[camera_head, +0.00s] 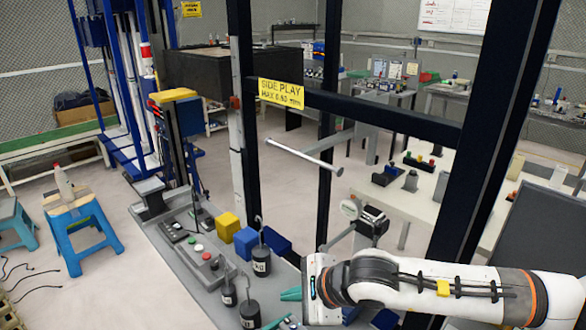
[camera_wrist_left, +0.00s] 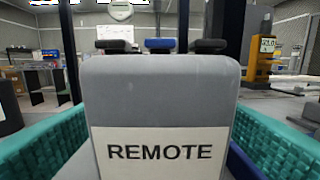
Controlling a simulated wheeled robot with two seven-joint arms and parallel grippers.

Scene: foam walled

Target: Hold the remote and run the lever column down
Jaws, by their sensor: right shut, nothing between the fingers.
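The remote (camera_wrist_left: 160,105), a grey box with a white REMOTE label and black, blue and black tabs on top, fills the middle of the left wrist view. My left gripper (camera_wrist_left: 160,135) has its teal fingers against both sides of it; I cannot pick out the left gripper in the head view. My right gripper (camera_head: 290,294) is shut and empty, low beside the black weights. A narrow column with a yellow top (camera_head: 175,95) stands at the left in the head view. I cannot tell for sure which column is the lever column.
A dark frame post (camera_head: 480,130) and its crossbar with a yellow SIDE PLAY sign (camera_head: 281,93) stand ahead. A grey base carries a button panel (camera_head: 203,255), a yellow block (camera_head: 228,225) and a black weight (camera_head: 261,262). Blue stools (camera_head: 78,225) stand left.

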